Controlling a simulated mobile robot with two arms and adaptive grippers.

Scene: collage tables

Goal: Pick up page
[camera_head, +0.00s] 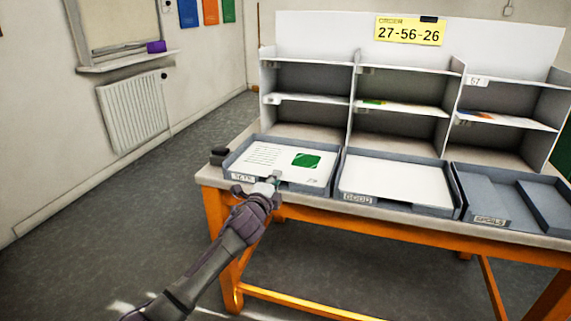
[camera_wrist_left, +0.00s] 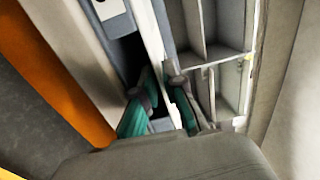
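A white page (camera_head: 281,160) with lines of text and a green square lies in the left grey tray (camera_head: 233,167). My left gripper (camera_head: 274,180) is at the front edge of this tray, by the page's near edge. In the left wrist view, the two green-padded fingers of the gripper (camera_wrist_left: 162,112) stand apart. A thin white edge (camera_wrist_left: 153,45), which looks like the page, runs down between them. I cannot tell whether either finger touches it. My right gripper is not in view.
A middle tray (camera_head: 357,198) holds blank white sheets. The right tray (camera_head: 489,220), labelled spoils, looks empty of pages. A shelf unit (camera_head: 352,100) stands behind the trays on the orange-legged table (camera_head: 215,215). A small dark object (camera_head: 219,155) sits at the table's left end.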

